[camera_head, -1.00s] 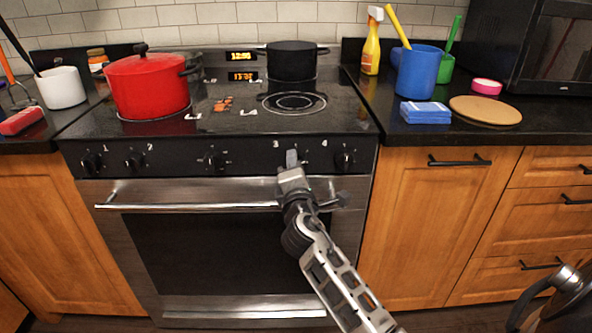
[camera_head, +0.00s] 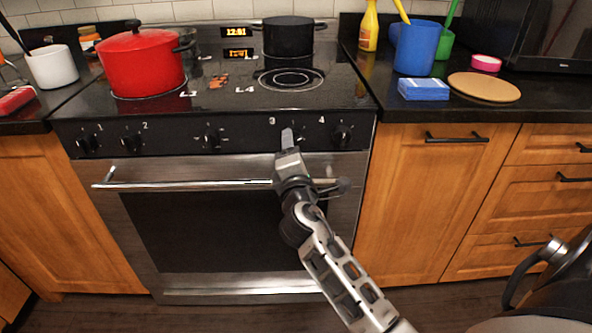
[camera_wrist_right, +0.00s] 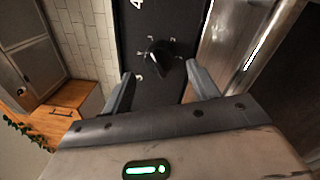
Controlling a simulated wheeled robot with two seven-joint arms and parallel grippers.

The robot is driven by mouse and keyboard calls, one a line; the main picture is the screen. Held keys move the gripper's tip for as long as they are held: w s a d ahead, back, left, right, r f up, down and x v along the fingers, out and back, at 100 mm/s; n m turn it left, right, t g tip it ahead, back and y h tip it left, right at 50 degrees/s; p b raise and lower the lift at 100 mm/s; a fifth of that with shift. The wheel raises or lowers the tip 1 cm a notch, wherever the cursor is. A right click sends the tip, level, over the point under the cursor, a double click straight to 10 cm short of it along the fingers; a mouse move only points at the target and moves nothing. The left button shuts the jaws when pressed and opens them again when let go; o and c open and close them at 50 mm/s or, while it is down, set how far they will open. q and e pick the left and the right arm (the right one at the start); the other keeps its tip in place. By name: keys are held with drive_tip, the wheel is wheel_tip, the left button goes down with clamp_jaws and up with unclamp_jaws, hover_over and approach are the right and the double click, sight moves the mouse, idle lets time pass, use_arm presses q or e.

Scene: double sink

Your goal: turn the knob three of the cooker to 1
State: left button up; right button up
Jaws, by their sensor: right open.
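The black cooker (camera_head: 225,88) has a row of knobs on its front panel. In the head view, my right gripper (camera_head: 287,137) is in front of the panel, just right of the printed 3, and hides knob three. In the right wrist view, knob three (camera_wrist_right: 160,54) is a dark knob beside the printed 3. There the right gripper (camera_wrist_right: 160,77) is open, its fingers spread to either side of the knob's line. The knob appears just ahead of the fingertips; contact cannot be told. My left gripper is not in view.
Knob four (camera_head: 341,136) is close to the right. The steel oven handle (camera_head: 190,184) runs below the panel, behind my right arm. A red pot (camera_head: 142,65) and a black pot (camera_head: 288,38) stand on the cooktop. A blue cup (camera_head: 418,48) stands on the right counter.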

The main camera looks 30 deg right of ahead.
use_arm(q)
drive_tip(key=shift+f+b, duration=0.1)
drive_tip(key=shift+b, duration=0.25)
use_arm(e)
drive_tip(key=v, duration=0.9)
drive_tip(key=shift+s, duration=0.1)
use_arm(q)
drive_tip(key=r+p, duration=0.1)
drive_tip(key=p, duration=0.1)
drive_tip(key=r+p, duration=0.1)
drive_tip(key=p, duration=0.2)
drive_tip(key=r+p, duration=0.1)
drive_tip(key=p, duration=0.2)
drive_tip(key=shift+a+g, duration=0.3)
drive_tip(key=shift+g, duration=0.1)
use_arm(e)
drive_tip(key=s+a+f+m+g+y, duration=0.5)
drive_tip(key=s+a+f+m+y, duration=0.5)
drive_tip(key=s+a+m+y, duration=0.2)
drive_tip(key=s+a+m, duration=0.1)
drive_tip(key=s+a, duration=0.1)
drive_tip(key=s, duration=0.1)
drive_tip(key=shift+a+f+m+y, duration=0.35)
drive_tip(key=shift+m+y, duration=0.05)
